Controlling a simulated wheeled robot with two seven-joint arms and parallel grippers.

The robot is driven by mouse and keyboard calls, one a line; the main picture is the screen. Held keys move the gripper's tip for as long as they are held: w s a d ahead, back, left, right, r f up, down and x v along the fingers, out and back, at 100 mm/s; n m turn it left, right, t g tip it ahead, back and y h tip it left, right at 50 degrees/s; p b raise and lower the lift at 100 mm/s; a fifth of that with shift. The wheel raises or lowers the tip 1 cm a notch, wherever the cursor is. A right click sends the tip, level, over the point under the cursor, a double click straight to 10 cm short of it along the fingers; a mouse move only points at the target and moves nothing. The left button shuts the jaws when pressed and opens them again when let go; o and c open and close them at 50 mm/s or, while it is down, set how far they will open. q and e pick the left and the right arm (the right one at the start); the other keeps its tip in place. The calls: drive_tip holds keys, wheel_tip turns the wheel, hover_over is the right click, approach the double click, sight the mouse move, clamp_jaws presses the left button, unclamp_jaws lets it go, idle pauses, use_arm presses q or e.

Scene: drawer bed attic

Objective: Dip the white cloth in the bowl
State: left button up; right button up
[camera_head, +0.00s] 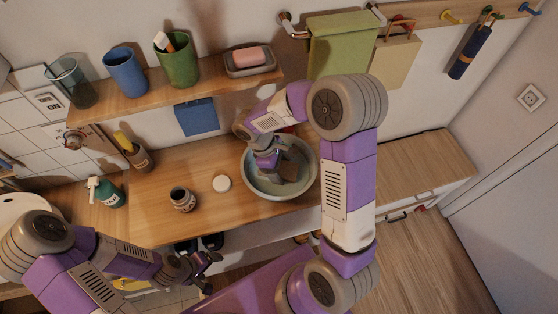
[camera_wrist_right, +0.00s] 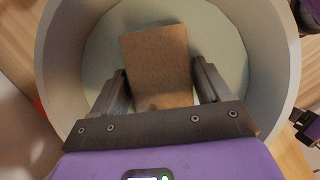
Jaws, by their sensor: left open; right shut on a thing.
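The bowl (camera_head: 247,178) is round and pale grey-green, on the wooden counter; its wall (camera_wrist_right: 265,50) fills much of the right wrist view. My right gripper (camera_head: 284,178) points down inside the bowl. In the right wrist view its two fingers (camera_wrist_right: 163,88) are on either side of a flat, brownish, squarish piece (camera_wrist_right: 155,60), and it is shut on it. My left gripper (camera_head: 204,272) is open and empty, in front of the counter at the lower left.
A white lid (camera_head: 221,183) and an open brown jar (camera_head: 182,199) stand left of the bowl. A green pump bottle (camera_head: 107,191) is further left. A shelf (camera_head: 150,99) above holds cups and a soap dish (camera_head: 250,60). The counter's right side (camera_head: 410,165) is clear.

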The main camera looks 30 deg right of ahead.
wheel_tip(320, 180, up, 11)
drive_tip(key=p, duration=0.9)
drive_tip(key=shift+r, duration=0.2)
idle(0.4)
drive_tip(key=shift+o, duration=0.4)
idle(2.3)
